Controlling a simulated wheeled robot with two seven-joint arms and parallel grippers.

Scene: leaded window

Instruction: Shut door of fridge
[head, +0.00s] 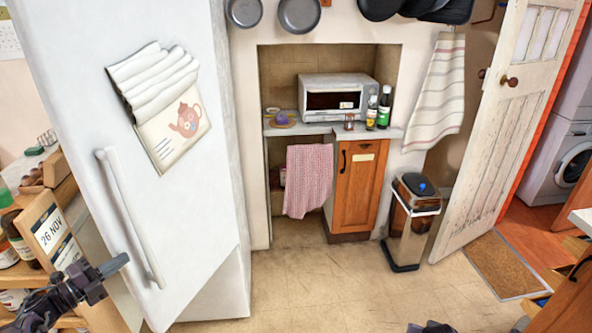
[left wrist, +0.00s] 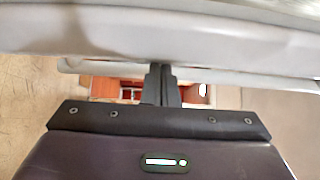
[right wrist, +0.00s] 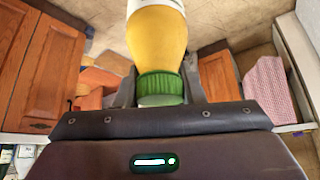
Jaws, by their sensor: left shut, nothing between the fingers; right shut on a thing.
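The white fridge door (head: 165,190) fills the left of the head view, with a long vertical handle (head: 128,215) on its left side. The door looks slanted out from the fridge body (head: 215,290), but I cannot tell how wide its gap is. My left gripper (head: 122,261) is shut and empty, just left of the handle's lower part. In the left wrist view its closed fingers (left wrist: 162,84) are close to a pale bar; contact is unclear. My right gripper (right wrist: 160,85) is shut on a yellow bottle with a green cap (right wrist: 158,45).
Shelves with jars and a "26 NOV" card (head: 50,228) stand left of the door. A bin (head: 412,220) and an orange-brown cabinet (head: 357,185) are at the back. The tiled floor (head: 320,285) in the middle is clear.

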